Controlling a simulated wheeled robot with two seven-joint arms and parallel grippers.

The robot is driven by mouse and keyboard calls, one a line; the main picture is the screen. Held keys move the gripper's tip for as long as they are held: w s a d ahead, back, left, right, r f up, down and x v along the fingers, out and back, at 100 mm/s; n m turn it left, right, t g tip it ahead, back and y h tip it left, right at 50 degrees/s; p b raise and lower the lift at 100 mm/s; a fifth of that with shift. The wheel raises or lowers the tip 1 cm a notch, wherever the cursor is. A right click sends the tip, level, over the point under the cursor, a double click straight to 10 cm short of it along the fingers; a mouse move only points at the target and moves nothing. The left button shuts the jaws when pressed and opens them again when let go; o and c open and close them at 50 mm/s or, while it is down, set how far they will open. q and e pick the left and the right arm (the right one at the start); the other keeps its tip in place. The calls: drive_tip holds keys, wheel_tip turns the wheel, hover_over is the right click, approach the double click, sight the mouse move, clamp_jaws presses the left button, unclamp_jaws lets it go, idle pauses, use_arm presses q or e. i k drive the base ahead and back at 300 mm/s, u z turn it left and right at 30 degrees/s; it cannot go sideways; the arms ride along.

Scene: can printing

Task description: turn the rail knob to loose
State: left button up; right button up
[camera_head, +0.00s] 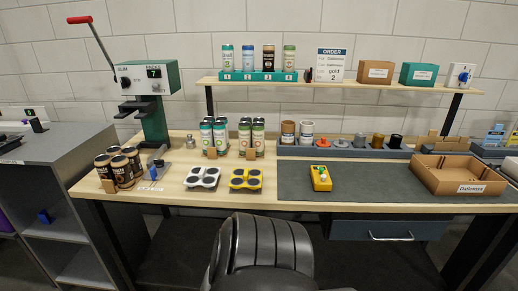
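I cannot tell for sure which part is the rail knob. A small black knob-like piece (308,75) sits on the shelf at the right end of the green holder (258,76), which carries several numbered cans. A grey jig with a blue part (156,171) lies at the table's left, below the green press (157,103). The setting of any knob is too small to read. Neither of my grippers is in view.
The wooden table (178,200) has a dark mat (370,187) on its right half. Dark cans (120,168), a white tray (202,178), a yellow tray (245,179), a yellow device (320,178) and a cardboard box (458,175) stand on it. The mat's middle is clear.

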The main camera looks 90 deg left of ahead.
sight(160, 163)
drive_tip(key=u, duration=2.05)
